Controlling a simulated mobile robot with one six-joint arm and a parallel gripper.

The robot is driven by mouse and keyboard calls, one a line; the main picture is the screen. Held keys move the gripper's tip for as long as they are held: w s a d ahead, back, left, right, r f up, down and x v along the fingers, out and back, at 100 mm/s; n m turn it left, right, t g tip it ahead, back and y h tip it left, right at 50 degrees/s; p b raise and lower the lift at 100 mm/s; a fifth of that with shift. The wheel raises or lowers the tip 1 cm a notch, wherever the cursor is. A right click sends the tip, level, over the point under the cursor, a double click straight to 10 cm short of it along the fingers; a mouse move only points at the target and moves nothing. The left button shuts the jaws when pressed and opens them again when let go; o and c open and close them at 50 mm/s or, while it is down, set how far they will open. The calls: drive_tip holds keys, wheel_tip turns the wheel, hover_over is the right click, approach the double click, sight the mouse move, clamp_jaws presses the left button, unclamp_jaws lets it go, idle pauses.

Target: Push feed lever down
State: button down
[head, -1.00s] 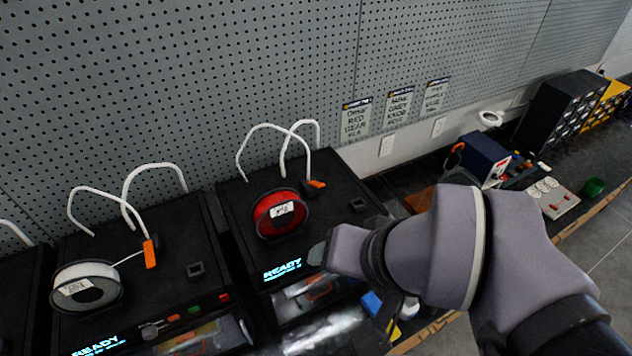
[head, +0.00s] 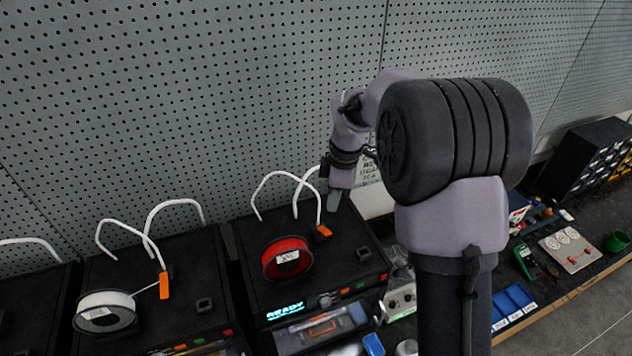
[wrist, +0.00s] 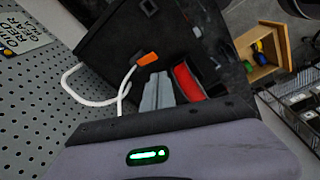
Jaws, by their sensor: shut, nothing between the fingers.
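The orange feed lever (head: 323,231) sits on top of the black printer (head: 345,262) with the red filament spool (head: 287,258). In the wrist view the lever (wrist: 147,59) stands at the end of a white tube, close to my gripper. My gripper (head: 333,203) is shut and empty, pointing down above the rear right of the printer top, just right of and above the lever in the head view. In the wrist view its shut fingers (wrist: 157,90) lie between the lever and the red spool (wrist: 187,81). I cannot tell whether they touch the lever.
A second printer with a white spool (head: 105,312) and its own orange lever (head: 164,285) stands to the left. White tubes (head: 270,190) arch up near the pegboard (head: 200,90). The bench to the right holds a blue tray (head: 513,304) and tools.

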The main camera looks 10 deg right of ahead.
drive_tip(key=w+f+n, duration=0.1)
drive_tip(key=f+n, duration=0.1)
drive_tip(key=f, duration=0.1)
drive_tip(key=w+f+n, duration=0.1)
drive_tip(key=shift+w+d+f+g+p, duration=0.3)
drive_tip(key=shift+d+f+g+p, duration=0.05)
drive_tip(key=shift+g, duration=0.05)
drive_tip(key=shift+w+f, duration=0.1)
drive_tip(key=shift+f, duration=0.05)
